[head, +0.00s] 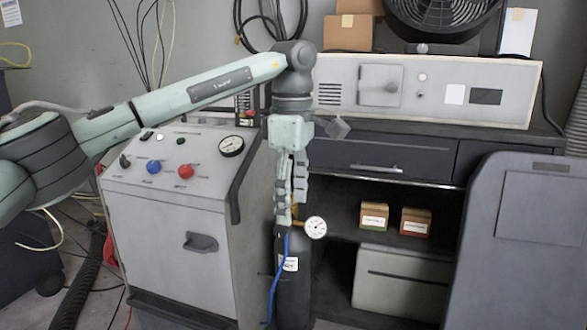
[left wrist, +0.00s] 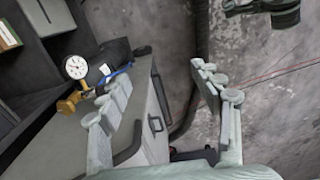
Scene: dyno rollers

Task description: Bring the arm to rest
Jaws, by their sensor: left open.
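My left arm (head: 190,97) reaches in from the left, and its wrist bends straight down. My left gripper (head: 291,205) points down beside the control cabinet, above or in front of a dark gas cylinder (head: 293,292) with a dial gauge (head: 315,228). In the left wrist view the fingers of my left gripper (left wrist: 165,95) are spread wide with nothing between them. The gauge (left wrist: 76,67) and its brass fitting show there beyond the left finger. I see no contact with the cylinder, but the exact gap is unclear. My right gripper is not in view.
The grey control cabinet (head: 180,240) with red and blue knobs stands left of the gripper. A workbench (head: 375,158) with a beige panel (head: 430,90) and small boxes (head: 374,216) on its shelf stands right. A dark panel (head: 520,250) stands front right. A blue hose (head: 275,280) hangs by the cylinder.

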